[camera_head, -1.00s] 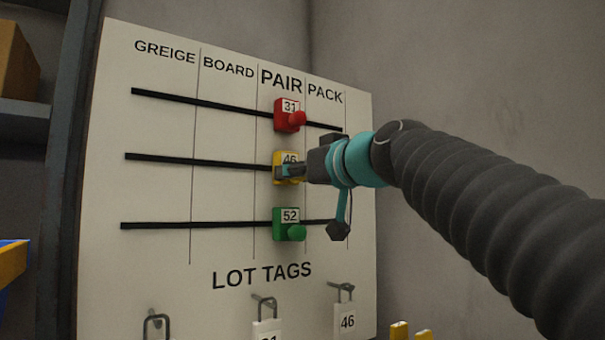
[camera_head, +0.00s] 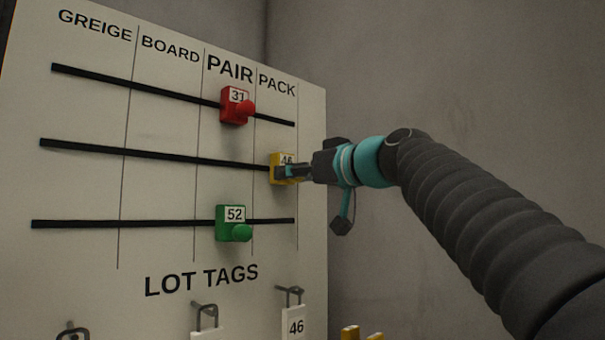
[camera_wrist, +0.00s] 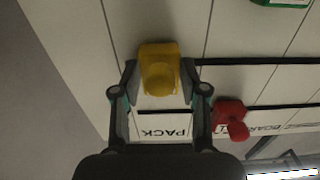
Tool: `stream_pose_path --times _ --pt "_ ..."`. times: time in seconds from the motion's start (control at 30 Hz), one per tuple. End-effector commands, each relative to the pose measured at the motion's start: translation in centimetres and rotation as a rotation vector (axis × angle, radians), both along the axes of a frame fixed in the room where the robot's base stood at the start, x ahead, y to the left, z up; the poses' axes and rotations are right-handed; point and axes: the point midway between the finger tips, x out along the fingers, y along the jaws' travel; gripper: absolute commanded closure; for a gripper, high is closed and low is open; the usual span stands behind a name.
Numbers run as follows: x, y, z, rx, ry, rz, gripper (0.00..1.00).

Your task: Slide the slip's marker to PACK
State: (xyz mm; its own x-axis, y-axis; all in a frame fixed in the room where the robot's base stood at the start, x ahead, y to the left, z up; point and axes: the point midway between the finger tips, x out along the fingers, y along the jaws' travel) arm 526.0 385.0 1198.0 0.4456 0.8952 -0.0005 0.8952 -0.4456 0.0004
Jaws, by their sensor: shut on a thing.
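The yellow marker 46 (camera_head: 277,164) sits on the middle black track (camera_head: 130,152) of the white board, in the PACK column (camera_head: 277,84), near the track's right end. My gripper (camera_head: 292,172) is shut on its front knob. In the wrist view the yellow marker (camera_wrist: 158,55) lies between the two fingers of my gripper (camera_wrist: 160,90), with the upside-down PACK label below it. Part of the number is hidden by the gripper in the head view. A white tag 46 (camera_head: 297,327) hangs from a hook at the lower right of the board.
The red marker 31 (camera_head: 233,108) on the upper track and the green marker 52 (camera_head: 232,219) on the lower track both sit in the PAIR column. LOT TAGS hooks (camera_head: 206,312) stick out below. A bare grey wall stands to the right.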

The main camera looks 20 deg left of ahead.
Motion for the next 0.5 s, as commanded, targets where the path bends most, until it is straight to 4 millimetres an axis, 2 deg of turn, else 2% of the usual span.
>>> stream_pose_path --times 0.1,0.13,0.17,0.5 --pt "0.14 -0.12 0.0 0.001 0.0 -0.003 1.0" --pt "0.17 -0.15 0.0 0.001 0.0 -0.004 0.49" --pt "0.19 -0.17 0.0 0.001 0.0 -0.005 0.47" --pt "0.11 -0.43 0.04 0.001 0.0 -0.006 0.47"
